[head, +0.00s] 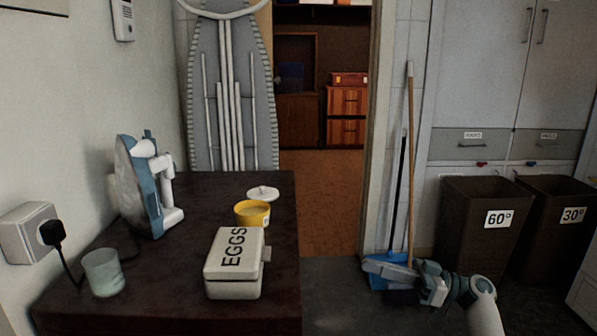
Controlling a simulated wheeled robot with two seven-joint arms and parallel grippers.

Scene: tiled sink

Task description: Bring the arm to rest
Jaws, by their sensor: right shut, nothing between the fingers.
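My right gripper (368,265) is at the lower right in the head view, low over the floor and to the right of the dark table. Its fingers point left and are shut with nothing in them. It overlaps the blue dustpan (379,283) in the picture; I cannot tell whether they touch. My right arm (482,305) comes in from the bottom right edge. My left gripper is not in view.
The dark table (190,270) holds an egg box (235,265), a yellow bowl (252,213), a white lid (263,192), an iron (148,190) and a cup (102,272). A broom (410,160) leans near the doorway. Brown bins (470,225) stand at right.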

